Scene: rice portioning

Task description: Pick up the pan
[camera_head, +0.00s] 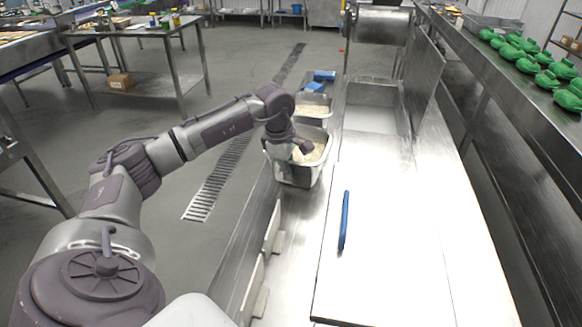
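A metal pan (297,178) with pale rice in it stands at the left edge of the steel counter. A second pan (328,112) with similar contents stands just behind it. My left arm reaches in from the left, and its wrist bends down over the nearer pan. My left gripper (302,146) is at this pan's rim and over the rice. Its fingers are too small and hidden to tell whether they are open or touch the pan. My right gripper is not in view.
A blue stick-like tool (344,222) lies on the steel counter (390,260), which is otherwise mostly bare. Blue items (322,75) lie behind the pans. A recessed basin (370,110) is at the back. Green bundles (530,65) line the right shelf.

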